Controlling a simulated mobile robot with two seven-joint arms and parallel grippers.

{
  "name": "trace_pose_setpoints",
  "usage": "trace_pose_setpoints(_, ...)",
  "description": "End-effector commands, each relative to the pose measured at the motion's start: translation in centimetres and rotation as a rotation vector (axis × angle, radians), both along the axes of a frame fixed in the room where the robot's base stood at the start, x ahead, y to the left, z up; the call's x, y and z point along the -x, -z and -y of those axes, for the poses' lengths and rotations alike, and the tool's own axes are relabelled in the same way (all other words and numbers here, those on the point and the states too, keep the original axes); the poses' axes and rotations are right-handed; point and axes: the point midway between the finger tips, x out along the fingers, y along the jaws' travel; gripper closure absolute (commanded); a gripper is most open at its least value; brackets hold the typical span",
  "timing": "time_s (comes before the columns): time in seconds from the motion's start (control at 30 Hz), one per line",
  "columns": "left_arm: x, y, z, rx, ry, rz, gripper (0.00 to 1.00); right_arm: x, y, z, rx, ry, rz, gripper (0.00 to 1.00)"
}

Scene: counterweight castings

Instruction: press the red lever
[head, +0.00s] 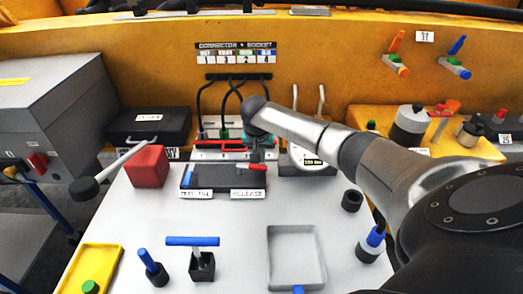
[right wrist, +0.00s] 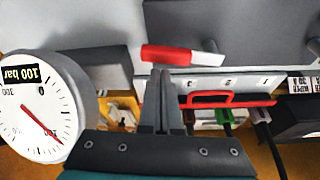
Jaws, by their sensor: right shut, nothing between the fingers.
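The red lever (head: 257,167) sits at the right end of a dark grey block (head: 222,181) on the light table, above the label RELEASE. In the right wrist view the red lever (right wrist: 168,53) has a pale end on its right. My right gripper (head: 255,155) is shut and empty, pointing down just above the lever. In the right wrist view its fingertips (right wrist: 161,73) appear right by the lever's lower edge; I cannot tell whether they touch. A blue lever (head: 187,177) is at the block's left end. My left gripper is not in view.
A round gauge (right wrist: 42,107) stands close beside my right gripper. Behind is a connector panel with a red handle (right wrist: 232,99) and cables. A red cube (head: 147,166), a grey tray (head: 296,232) and blue-handled tools stand around the block.

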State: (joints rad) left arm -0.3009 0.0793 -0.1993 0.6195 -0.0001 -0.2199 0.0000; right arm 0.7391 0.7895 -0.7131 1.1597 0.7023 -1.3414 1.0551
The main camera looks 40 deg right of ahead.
Motion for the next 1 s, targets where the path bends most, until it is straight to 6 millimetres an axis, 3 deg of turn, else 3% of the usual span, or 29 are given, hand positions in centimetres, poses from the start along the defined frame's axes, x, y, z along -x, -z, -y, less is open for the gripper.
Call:
trace_pose_setpoints(0.53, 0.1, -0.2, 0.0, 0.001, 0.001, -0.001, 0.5, 0.3, 0.0, -0.4, -0.001, 0.002, -0.001, 1.0)
trace_pose_setpoints(1.0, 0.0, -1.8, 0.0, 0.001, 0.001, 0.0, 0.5, 0.7, -0.1, -0.7, -0.001, 0.068, -0.002, 1.0)
